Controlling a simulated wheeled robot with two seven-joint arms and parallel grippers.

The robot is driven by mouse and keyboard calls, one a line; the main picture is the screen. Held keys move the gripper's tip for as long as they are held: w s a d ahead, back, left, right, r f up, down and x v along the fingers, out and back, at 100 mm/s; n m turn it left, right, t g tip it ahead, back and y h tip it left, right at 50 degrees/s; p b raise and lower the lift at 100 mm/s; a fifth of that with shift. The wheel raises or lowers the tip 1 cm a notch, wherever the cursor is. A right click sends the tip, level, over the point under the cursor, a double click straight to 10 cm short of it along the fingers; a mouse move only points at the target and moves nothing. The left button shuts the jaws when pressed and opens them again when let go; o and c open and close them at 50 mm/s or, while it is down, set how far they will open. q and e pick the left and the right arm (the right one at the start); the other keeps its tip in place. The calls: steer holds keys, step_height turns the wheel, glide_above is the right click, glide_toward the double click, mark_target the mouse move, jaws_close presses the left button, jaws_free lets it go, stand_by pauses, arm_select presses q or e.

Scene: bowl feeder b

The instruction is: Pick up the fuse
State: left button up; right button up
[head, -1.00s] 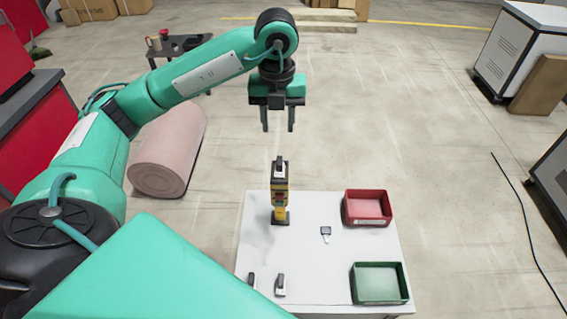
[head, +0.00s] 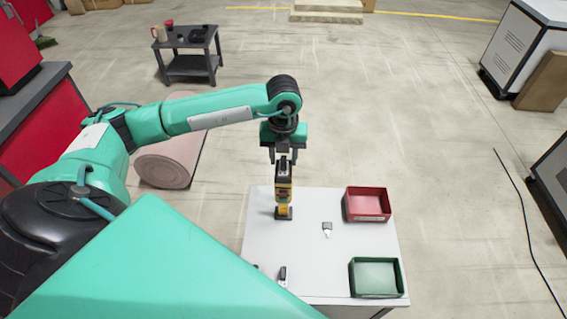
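A yellow and black upright device (head: 283,200) stands on the white table (head: 305,262). A small black-and-white piece (head: 283,167), which looks like the fuse, sits upright on its top. My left gripper (head: 283,158) points down at the top of the device, its two fingers apart, one on each side of the piece in this view. I cannot tell if they touch it. Similar small pieces stand at the table's front left, one in clear view (head: 283,275) and one partly hidden by my arm (head: 256,267). My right gripper is not in view.
A red bin (head: 367,205) and a green bin (head: 377,278) stand on the right of the table. A small grey and white item (head: 327,229) lies near the middle. A pink roll (head: 170,160) and a dark side table (head: 188,60) stand on the floor behind.

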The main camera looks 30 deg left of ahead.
arm_select(q)
steer(key=shift+f, duration=0.1)
jaws_close()
stand_by(0.3)
step_height(320, 180, up, 10)
steer(key=b, duration=0.4)
step_height(320, 180, up, 10)
glide_above(284, 160)
steer(key=shift+s, duration=0.1)
